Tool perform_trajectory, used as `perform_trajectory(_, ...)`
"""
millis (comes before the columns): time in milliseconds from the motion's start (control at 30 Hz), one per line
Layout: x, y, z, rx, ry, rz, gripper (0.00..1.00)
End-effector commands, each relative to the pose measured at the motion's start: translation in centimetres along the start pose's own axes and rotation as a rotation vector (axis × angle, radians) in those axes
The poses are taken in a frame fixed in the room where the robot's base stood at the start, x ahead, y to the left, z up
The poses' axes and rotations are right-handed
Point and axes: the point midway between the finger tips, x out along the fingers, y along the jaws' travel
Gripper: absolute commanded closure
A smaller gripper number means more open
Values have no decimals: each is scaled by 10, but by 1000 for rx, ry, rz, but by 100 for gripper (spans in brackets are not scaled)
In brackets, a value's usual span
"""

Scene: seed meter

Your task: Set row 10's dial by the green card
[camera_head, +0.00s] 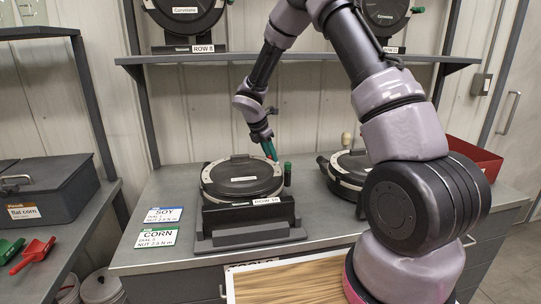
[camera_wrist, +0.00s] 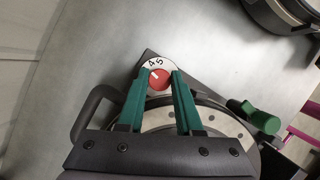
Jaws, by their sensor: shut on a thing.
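The row 10 seed meter (camera_head: 243,178) sits on its dark stand on the bench, with a plate reading ROW 10 (camera_head: 267,201). My gripper (camera_wrist: 160,76) is shut on a red dial (camera_wrist: 159,80) with a white pointer line, at the meter's far side. The white scale around it shows 4 and 5 (camera_wrist: 155,62), and the pointer sits near them; the exact setting is hard to tell. In the head view my gripper (camera_head: 270,150) hides the dial. The green CORN card (camera_head: 157,236) lies left of the meter and reads DIAL 5, with a nut torque line.
A blue SOY card (camera_head: 163,215) lies behind the CORN card. A green-tipped handle (camera_wrist: 262,118) stands at the meter's right side. A second meter (camera_head: 345,172) stands to the right, near a red bin (camera_head: 474,157). A shelf (camera_head: 300,59) with more meters hangs above.

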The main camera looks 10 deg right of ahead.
Motion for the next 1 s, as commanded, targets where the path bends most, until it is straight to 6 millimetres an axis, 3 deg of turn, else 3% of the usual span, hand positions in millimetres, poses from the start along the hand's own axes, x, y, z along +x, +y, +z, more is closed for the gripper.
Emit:
perform_trajectory(600, 0, 3, 0, 521, 1, -216, 100)
perform_trajectory(1000, 0, 4, 1, 737, 0, -306, 100)
